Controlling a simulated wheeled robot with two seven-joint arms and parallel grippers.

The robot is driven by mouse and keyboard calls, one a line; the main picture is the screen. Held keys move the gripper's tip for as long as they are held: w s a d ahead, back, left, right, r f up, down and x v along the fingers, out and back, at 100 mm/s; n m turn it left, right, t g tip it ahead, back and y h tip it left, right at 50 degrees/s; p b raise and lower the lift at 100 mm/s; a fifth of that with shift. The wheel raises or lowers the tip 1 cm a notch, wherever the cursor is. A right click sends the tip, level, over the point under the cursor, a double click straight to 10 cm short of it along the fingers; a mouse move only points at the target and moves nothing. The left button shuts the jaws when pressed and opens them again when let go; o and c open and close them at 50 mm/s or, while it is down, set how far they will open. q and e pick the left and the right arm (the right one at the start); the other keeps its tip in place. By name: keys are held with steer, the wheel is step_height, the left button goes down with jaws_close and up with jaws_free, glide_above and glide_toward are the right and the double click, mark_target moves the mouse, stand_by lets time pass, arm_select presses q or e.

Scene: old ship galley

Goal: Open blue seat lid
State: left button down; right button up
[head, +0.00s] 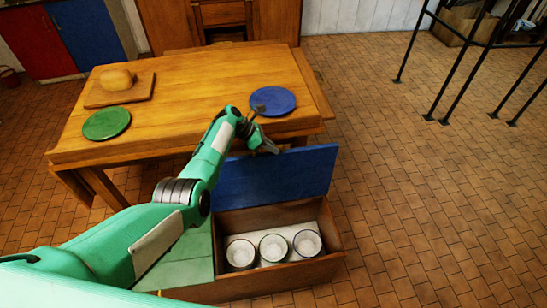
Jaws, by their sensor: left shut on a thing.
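The blue seat lid (290,175) is raised and stands steeply on the table side of the wooden bench box (290,215). The compartment under it is open and shows white round cups or bowls (273,248) inside. My left arm reaches in from the lower left over the bench. The fingertips are small and partly hidden. My right gripper is not in view.
The green seat lid (185,262) beside the open compartment lies flat. The wooden table (190,95) stands just behind, with a blue plate (273,100), a green plate (107,123) and bread (116,79) on a board. The tiled floor at right is clear up to black metal legs (466,75).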

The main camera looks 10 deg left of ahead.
arm_select(q)
steer(key=shift+w+a+f+b, duration=0.1)
steer(key=shift+w+a+b, duration=0.15)
steer(key=shift+w, duration=0.25)
steer(key=shift+w+a+f+b, duration=0.1)
steer(key=shift+w+b, duration=0.2)
steer(key=shift+w, duration=0.15)
steer(key=c, duration=1.5)
jaws_free()
steer(key=shift+r, duration=0.1)
steer(key=p+v, duration=0.1)
steer(key=v, duration=1.2)
steer(key=shift+a+r, duration=0.25)
steer(key=shift+a, duration=0.05)
